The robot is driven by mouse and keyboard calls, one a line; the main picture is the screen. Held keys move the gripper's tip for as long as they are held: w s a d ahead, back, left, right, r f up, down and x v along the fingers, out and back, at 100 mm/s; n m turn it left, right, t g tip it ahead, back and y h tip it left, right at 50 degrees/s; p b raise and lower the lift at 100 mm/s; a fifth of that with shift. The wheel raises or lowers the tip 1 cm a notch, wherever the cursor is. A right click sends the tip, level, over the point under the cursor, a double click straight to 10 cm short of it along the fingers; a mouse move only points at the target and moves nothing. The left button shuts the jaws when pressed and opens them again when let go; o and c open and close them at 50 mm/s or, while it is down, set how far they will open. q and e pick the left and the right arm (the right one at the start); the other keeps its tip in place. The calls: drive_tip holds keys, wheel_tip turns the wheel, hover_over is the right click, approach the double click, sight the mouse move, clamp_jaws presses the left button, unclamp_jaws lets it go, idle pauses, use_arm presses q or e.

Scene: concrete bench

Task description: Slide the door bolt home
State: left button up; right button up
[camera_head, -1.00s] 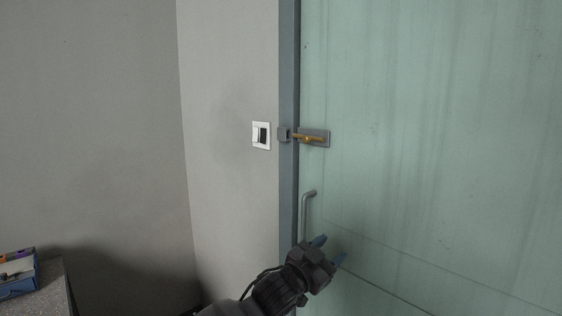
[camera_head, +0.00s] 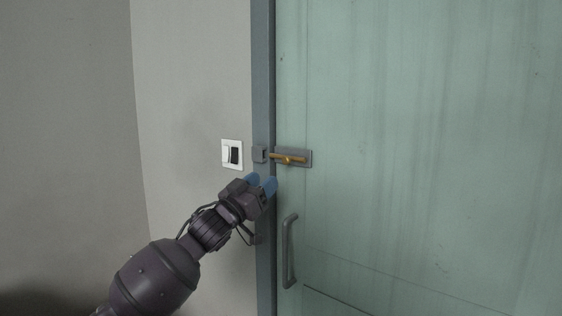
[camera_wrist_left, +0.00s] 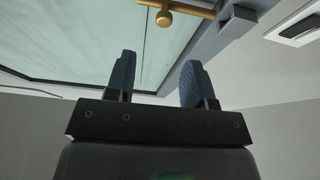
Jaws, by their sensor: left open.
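The brass bolt (camera_head: 288,159) lies level on a grey backing plate (camera_head: 307,157) on the green door (camera_head: 420,150). A grey keeper block (camera_head: 259,154) is fixed on the door frame to the left of it. My left gripper (camera_head: 262,183) is open and empty, just below the keeper and bolt in the head view. In the left wrist view, the two blue fingers (camera_wrist_left: 157,80) stand apart, and the bolt with its round knob (camera_wrist_left: 164,19) shows beyond them, not touched. The keeper block (camera_wrist_left: 238,22) is to its right. My right gripper is not in view.
A white switch plate (camera_head: 232,154) is on the wall left of the frame. A grey door handle (camera_head: 289,251) sticks out below the bolt. The grey door frame (camera_head: 264,60) runs upright beside the door. The door face right of the bolt is clear.

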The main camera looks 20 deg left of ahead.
sight(285, 161)
use_arm(q)
drive_tip(key=x, duration=1)
drive_tip(key=shift+w+a+f, duration=0.1)
drive_tip(key=shift+w+a, duration=0.1)
drive_tip(key=shift+w, duration=0.05)
clamp_jaws()
